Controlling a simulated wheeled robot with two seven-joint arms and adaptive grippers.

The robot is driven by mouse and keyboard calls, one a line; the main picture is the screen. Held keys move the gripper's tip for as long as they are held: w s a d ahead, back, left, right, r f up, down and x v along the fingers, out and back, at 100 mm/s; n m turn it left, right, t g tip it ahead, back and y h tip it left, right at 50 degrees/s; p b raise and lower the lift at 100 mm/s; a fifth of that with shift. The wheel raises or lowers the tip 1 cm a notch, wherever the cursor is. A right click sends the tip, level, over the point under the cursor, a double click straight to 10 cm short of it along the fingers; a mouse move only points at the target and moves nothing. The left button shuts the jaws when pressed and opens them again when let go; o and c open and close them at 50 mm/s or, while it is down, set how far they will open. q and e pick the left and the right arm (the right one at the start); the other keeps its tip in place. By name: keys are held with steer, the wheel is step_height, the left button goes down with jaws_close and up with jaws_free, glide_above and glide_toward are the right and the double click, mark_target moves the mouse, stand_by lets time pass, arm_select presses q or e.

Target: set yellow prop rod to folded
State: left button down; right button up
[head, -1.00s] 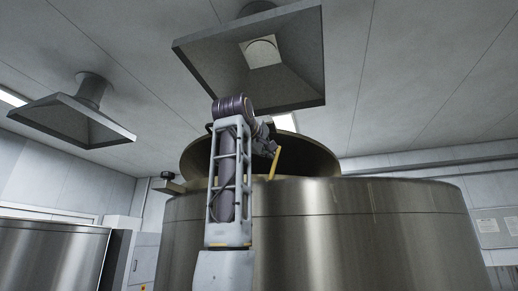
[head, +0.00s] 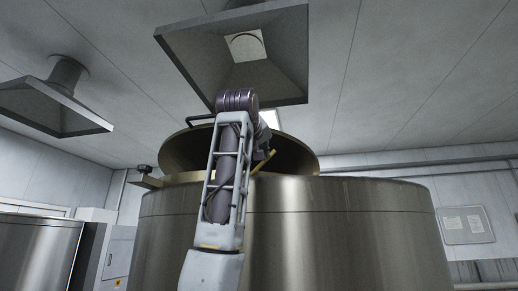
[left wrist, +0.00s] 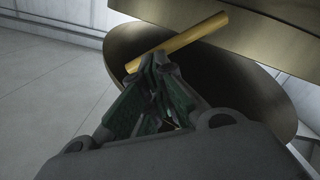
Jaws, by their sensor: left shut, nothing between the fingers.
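The yellow prop rod (head: 263,162) leans at a slant at the opening between the tank (head: 330,235) and its raised round lid (head: 184,152). In the left wrist view the rod (left wrist: 185,40) runs diagonally just past my fingertips. My left gripper (left wrist: 158,62) is shut with nothing between its fingers, its tips close to or against the rod; contact is unclear. In the head view the left gripper (head: 264,150) is partly hidden behind my arm, beside the rod. My right gripper is not in view.
A square exhaust hood (head: 285,75) hangs above the tank, close over my arm. A second hood (head: 55,105) hangs at the left. Another steel vessel (head: 35,255) and grey cabinets (head: 118,255) stand at the left. Floor shows clear in the left wrist view.

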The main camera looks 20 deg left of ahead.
arm_select(q)
steer(key=shift+w+d+f+m, duration=0.2)
steer(key=shift+f+m, duration=0.1)
steer(key=shift+m, duration=0.1)
steer(key=shift+d+f+m, duration=0.2)
steer(key=shift+m, duration=0.2)
steer(key=shift+w+d+f+m, duration=0.1)
steer(key=shift+d+m, duration=0.05)
steer(key=shift+m, duration=0.15)
stand_by(0.3)
steer(key=shift+d+f, duration=0.1)
stand_by(0.3)
steer(key=shift+d+f+m, duration=0.1)
steer(key=shift+m, duration=0.3)
stand_by(0.5)
